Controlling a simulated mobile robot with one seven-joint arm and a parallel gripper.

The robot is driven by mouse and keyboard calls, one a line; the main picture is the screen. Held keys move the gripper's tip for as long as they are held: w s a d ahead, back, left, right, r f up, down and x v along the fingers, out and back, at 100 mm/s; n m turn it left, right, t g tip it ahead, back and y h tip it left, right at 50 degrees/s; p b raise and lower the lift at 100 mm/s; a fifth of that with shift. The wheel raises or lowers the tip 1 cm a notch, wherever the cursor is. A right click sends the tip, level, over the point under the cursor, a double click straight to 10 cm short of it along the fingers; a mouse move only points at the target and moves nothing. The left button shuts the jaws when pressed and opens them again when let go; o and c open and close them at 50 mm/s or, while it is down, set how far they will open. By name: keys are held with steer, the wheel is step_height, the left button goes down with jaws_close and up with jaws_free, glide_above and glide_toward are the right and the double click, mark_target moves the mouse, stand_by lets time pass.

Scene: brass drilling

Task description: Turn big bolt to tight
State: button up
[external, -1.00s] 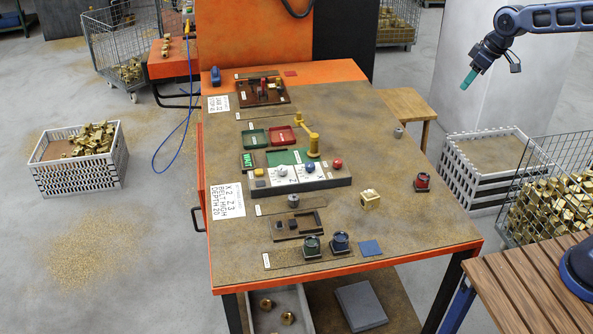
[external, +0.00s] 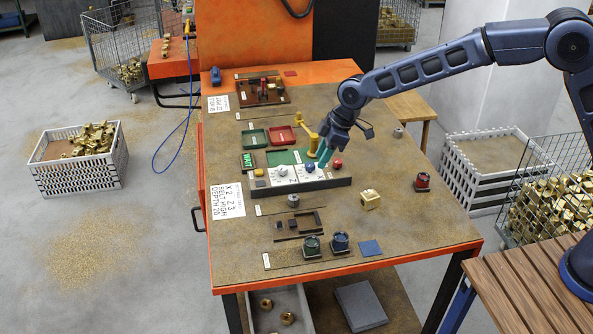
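My gripper (external: 325,156), with teal fingertips, points down over the right part of a white control panel (external: 262,184). It is close to the blue knob (external: 309,167) and the red knob (external: 337,164); contact and finger opening are too small to tell. A yellow lever-like post (external: 312,143) stands just behind the panel, partly beside my gripper. No part is clearly recognisable as the big bolt. A grey round piece (external: 293,201) sits in front of the panel, and another grey round piece (external: 398,132) lies at the table's right side.
The worktable (external: 400,235) also holds a brass block (external: 370,200), a red-topped part (external: 422,181), a green canister (external: 312,246) and a dark blue canister (external: 340,243). Green (external: 254,137) and red (external: 281,135) trays lie behind the panel. The table's right front is mostly clear.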

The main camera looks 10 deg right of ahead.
steer(key=n, duration=0.2)
glide_toward(282, 225)
steer(key=shift+g, duration=0.3)
steer(key=x, duration=0.2)
steer(key=w+x, duration=0.1)
steer(key=x, duration=0.5)
steer(key=shift+w+a+r, duration=0.15)
steer(key=shift+a, duration=0.15)
jaws_close()
steer(key=shift+m, duration=0.3)
